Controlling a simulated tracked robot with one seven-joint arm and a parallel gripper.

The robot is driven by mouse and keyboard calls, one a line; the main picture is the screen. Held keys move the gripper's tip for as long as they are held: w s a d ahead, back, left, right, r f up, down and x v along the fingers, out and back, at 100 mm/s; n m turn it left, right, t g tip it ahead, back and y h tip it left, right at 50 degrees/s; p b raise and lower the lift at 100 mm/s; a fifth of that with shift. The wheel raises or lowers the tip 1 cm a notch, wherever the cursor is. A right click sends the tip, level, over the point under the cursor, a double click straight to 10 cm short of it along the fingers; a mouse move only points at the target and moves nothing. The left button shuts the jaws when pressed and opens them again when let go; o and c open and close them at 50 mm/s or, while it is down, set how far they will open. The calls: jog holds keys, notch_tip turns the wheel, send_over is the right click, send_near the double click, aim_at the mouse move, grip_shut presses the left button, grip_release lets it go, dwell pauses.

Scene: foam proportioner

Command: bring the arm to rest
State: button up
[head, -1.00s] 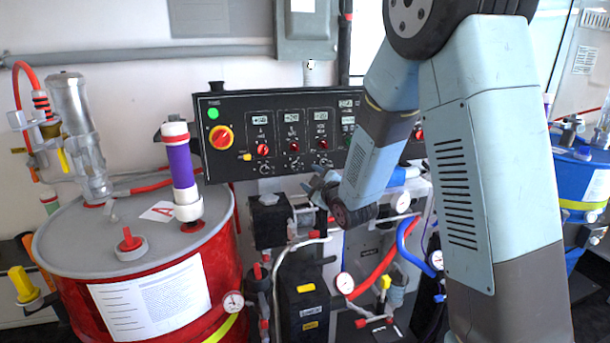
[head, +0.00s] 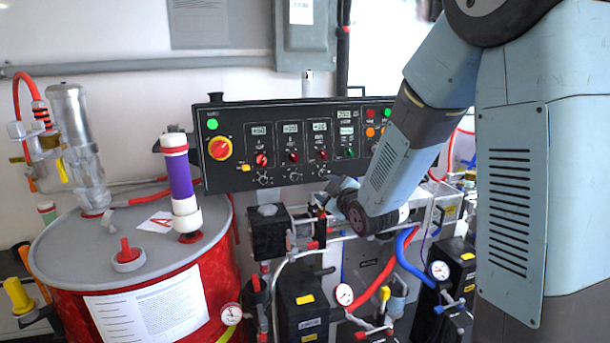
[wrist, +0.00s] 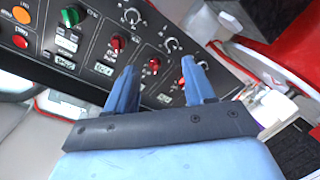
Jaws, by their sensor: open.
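My arm comes in from the right in the head view, bent, with its forearm slanting down and left. My gripper (wrist: 157,88) shows in the wrist view with its two blue fingers apart and nothing between them. In the head view the gripper end is small and partly hidden by my wrist, just below the black control panel (head: 283,143). The panel, with its knobs and small displays, also fills much of the wrist view (wrist: 130,60), beyond the fingers. I cannot tell how far the fingers are from it.
A red drum (head: 215,270) with a grey lid stands at the left, with a purple-banded tube (head: 181,180) on it. Black pump units, a red hose (head: 377,283), a blue hose (head: 408,262) and gauges (head: 344,294) crowd the space below the panel.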

jog(key=s+d+r+m+g+h, duration=0.2)
jog(key=s+d+r+m, duration=0.15)
jog(key=s+d, duration=0.25)
jog(key=s+d+r+m+g+h, duration=0.2)
jog(key=s+d+r+m+h, duration=0.15)
jog(key=s+d, duration=0.25)
jog(key=s+d+r+m+g, duration=0.1)
jog(key=s+d+m+g, duration=0.1)
jog(key=s, duration=0.8)
jog(key=s+d+r+m+g, duration=0.1)
jog(key=s+m+g, duration=0.2)
jog(key=s, duration=0.7)
jog(key=shift+s+d+m, duration=0.2)
jog(key=shift+d+m, duration=0.2)
jog(key=shift+m, duration=0.3)
jog(key=shift+c, duration=0.4)
